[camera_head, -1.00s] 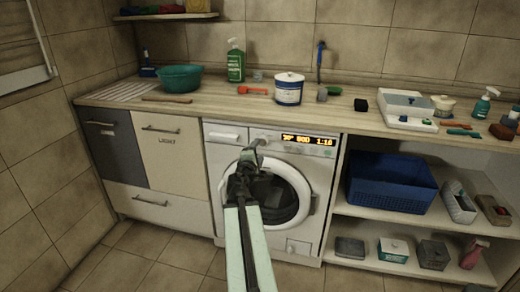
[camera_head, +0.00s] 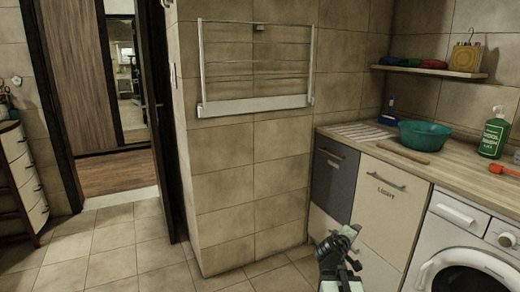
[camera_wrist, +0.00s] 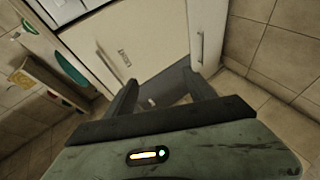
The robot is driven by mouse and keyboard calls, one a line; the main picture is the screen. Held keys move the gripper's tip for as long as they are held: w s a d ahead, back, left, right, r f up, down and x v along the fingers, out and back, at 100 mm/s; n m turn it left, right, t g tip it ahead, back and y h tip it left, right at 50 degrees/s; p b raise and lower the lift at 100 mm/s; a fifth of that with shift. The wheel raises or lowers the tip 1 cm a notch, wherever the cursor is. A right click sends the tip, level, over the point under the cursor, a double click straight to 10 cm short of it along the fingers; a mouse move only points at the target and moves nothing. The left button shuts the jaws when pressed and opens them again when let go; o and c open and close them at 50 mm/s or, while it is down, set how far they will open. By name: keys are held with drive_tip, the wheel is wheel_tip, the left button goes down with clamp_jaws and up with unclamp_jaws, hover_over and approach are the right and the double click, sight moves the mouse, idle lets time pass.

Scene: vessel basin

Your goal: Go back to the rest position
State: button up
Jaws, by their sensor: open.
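My gripper (camera_head: 343,240) is at the lower middle of the head view, in front of the cabinets and above the tiled floor. In the wrist view my gripper (camera_wrist: 160,92) shows its two dark fingers spread apart, with nothing between them. Beyond the fingers are cabinet fronts with handles, seen tilted. The fingers appear apart from the cabinet.
A light laundry cabinet (camera_head: 388,210) and a washing machine (camera_head: 465,250) stand at right under the counter. A teal basin (camera_head: 433,137) and green bottle (camera_head: 494,135) sit on top. A folded drying rack (camera_head: 255,104) hangs on the wall. The floor (camera_head: 125,250) and doorway at left are clear.

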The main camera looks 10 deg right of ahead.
drive_tip(key=s+a+f+m+g+y, duration=0.25)
drive_tip(key=a+f, duration=0.25)
drive_tip(key=a, duration=0.4)
drive_tip(key=s+a+f+m+g+y, duration=0.1)
drive_tip(key=a+f+y, duration=0.3)
drive_tip(key=a, duration=0.5)
drive_tip(key=s+a+f+m+g+y, duration=0.35)
drive_tip(key=s+a+f+g, duration=0.2)
drive_tip(key=s+a, duration=0.5)
wheel_tip(320, 180, up, 26)
drive_tip(key=n+p, duration=0.1)
drive_tip(key=p, duration=2.5)
drive_tip(key=shift+d, duration=0.4)
drive_tip(key=shift+r, duration=0.1)
